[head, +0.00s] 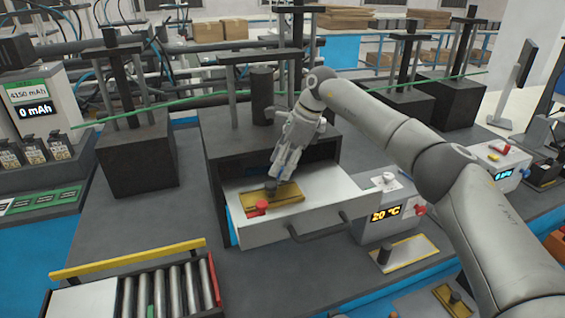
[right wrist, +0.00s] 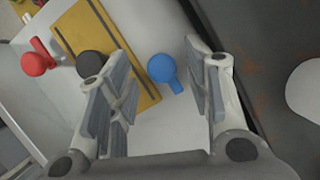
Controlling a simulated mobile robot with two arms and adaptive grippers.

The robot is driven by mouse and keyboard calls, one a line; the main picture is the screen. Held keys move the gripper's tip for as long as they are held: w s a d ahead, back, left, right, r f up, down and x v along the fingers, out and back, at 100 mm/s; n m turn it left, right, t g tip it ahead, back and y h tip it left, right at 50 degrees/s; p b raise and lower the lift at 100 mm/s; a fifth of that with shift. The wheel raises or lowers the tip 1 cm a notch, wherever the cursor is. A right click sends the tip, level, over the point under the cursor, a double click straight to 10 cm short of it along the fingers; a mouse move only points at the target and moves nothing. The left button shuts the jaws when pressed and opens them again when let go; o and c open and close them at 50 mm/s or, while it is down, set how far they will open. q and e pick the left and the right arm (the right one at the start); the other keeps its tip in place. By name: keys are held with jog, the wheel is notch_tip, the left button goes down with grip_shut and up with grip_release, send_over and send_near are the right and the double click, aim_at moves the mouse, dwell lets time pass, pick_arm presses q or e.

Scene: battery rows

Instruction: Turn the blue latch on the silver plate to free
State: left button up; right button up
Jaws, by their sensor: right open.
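The silver plate (head: 330,192) is the light, flat surface pulled out from the front of a dark box. The blue latch (right wrist: 163,70), a round knob with a short tab, sits on that surface beside a yellow plate (right wrist: 97,45). The latch is hidden behind my gripper in the head view. My right gripper (head: 276,180) points down over the surface and is open. In the right wrist view (right wrist: 157,85), its fingers stand on either side of the latch, with gaps between. I cannot tell their exact height. My left gripper is not in view.
A red latch (head: 257,208) and a black knob (head: 270,188) are close to my right gripper. A dark handle (head: 318,231) sticks out at the front. A temperature unit (head: 385,213) stands to the right. A roller tray (head: 165,295) lies at front left.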

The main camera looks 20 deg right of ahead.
jog(key=shift+d+r, duration=0.1)
jog(key=v, duration=1.1)
jog(key=shift+r, duration=0.35)
jog(key=shift+d+f, duration=0.1)
